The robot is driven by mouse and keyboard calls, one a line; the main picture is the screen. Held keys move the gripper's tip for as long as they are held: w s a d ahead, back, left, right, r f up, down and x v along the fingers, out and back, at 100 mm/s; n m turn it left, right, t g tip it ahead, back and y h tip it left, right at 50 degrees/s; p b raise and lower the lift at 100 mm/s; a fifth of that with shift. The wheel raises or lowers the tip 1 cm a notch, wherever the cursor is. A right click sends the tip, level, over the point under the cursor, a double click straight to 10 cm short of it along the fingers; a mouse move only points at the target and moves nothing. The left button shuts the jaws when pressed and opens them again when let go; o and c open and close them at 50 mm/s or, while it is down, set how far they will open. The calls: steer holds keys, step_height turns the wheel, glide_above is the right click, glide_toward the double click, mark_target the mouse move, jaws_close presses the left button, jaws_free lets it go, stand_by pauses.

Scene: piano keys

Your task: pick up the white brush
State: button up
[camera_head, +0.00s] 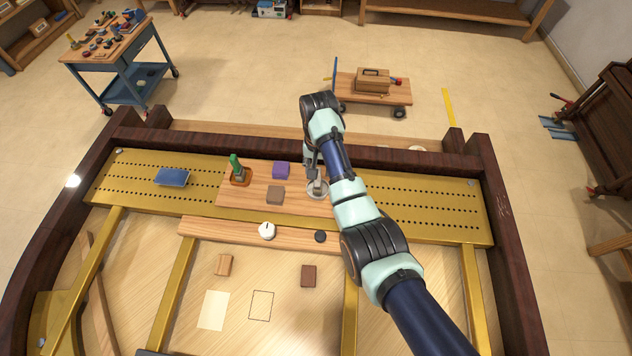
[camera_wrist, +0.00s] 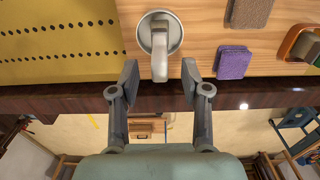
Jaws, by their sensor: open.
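No thing clearly shows as a brush with bristles. A pale grey-white round piece with a raised handle (camera_wrist: 160,30) lies on the wooden board; it also shows in the head view (camera_head: 318,191), partly covered by my gripper. My gripper (camera_wrist: 160,72) is open, with one finger on each side of the handle's near end. In the head view my gripper (camera_head: 315,172) points down over this piece. A separate white round knob-like piece (camera_head: 267,231) lies on the front wooden rail.
On the board are a purple block (camera_head: 281,170), a brown block (camera_head: 275,195) and a green-handled thing in a wooden holder (camera_head: 239,171). A blue block (camera_head: 171,177) lies on the gold plate at left. A black disc (camera_head: 320,236) lies on the front rail.

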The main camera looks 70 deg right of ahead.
mark_target(318, 180)
step_height(318, 180, down, 4)
steer(key=shift+s+a+f, duration=0.1)
steer(key=shift+s+f, duration=0.05)
steer(key=shift+f, duration=0.4)
jaws_close()
